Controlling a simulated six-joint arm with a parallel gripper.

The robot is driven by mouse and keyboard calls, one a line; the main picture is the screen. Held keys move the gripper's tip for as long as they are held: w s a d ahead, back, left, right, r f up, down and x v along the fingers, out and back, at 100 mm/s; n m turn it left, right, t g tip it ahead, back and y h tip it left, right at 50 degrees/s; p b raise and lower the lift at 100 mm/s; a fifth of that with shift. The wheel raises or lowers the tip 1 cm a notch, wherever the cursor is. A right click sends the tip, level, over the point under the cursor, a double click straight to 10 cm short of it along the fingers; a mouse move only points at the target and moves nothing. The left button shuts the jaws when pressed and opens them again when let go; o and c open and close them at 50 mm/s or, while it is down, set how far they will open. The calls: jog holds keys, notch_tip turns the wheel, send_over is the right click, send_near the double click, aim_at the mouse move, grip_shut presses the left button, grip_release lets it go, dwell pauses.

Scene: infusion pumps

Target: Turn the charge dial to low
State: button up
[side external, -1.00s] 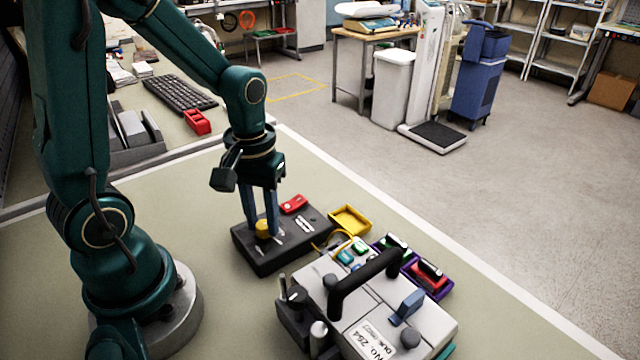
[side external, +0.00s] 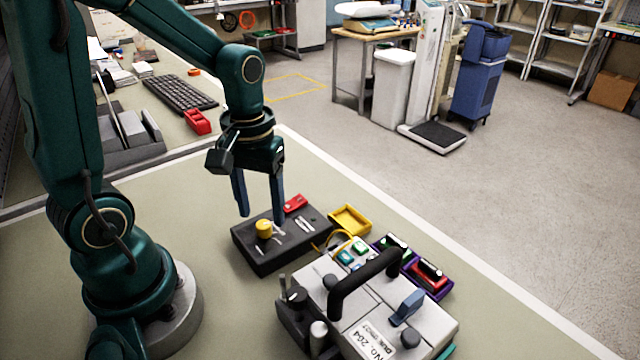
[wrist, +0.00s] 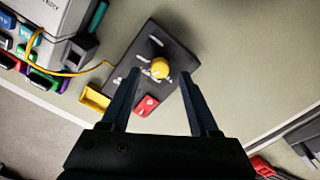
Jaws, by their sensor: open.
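The charge dial looks to be the round yellow knob (side external: 264,228) on top of a dark grey box (side external: 270,258) on the table; it also shows in the wrist view (wrist: 160,68). Pale marks lie on the box around the knob, too small to read in the side view. My gripper (side external: 262,218) is open and empty above the box, its fingers apart and clear of the knob. In the wrist view the knob lies between and beyond the two fingertips (wrist: 160,78). Which mark the knob points to cannot be told.
A red block (side external: 294,203) sits at the box's far edge, with a yellow tray (side external: 350,219) beside it. A grey pump with a black handle (side external: 365,285) stands close in front. A yellow cable runs between box and pump. The table left of the box is clear.

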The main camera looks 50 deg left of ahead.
aim_at(265, 225)
jog(key=shift+r, duration=1.3)
jog(key=shift+d+r, duration=0.15)
jog(key=shift+r, duration=0.05)
jog(key=s+d+r+m+t, duration=0.4)
jog(key=d+r+m+t, duration=0.1)
jog(key=m, duration=0.1)
jog(key=shift+s+d+r+m+t, duration=0.2)
jog(key=shift+r+m+t, duration=0.1)
jog(key=shift+r+m, duration=0.1)
